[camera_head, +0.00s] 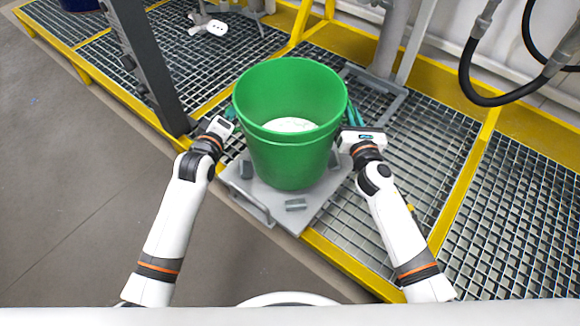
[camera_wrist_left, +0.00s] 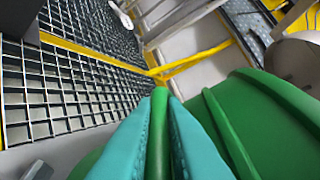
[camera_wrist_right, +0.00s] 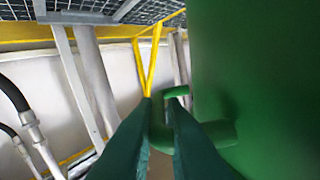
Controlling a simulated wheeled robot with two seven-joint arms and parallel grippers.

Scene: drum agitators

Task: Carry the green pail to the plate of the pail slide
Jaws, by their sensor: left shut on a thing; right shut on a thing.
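The green pail (camera_head: 290,150) stands upright between my two arms in the head view, with some white content (camera_head: 289,125) inside. It is over the grey plate (camera_head: 325,190) of the pail slide; I cannot tell whether its bottom touches the plate. My left gripper (camera_head: 232,114) is at the pail's left side, its teal fingers (camera_wrist_left: 158,140) shut on a green handle part (camera_wrist_left: 159,115). My right gripper (camera_head: 348,118) is at the right side, its fingers shut on a green handle part (camera_wrist_right: 160,130). The pail's wall also shows in the right wrist view (camera_wrist_right: 255,75). The pail hides the plate's middle.
A dark grey post (camera_head: 146,65) rises to the left of the pail. Yellow-framed grating (camera_head: 430,150) surrounds the plate. Black hoses (camera_head: 480,98) hang at the upper right. Open grey floor (camera_head: 70,190) lies at the left.

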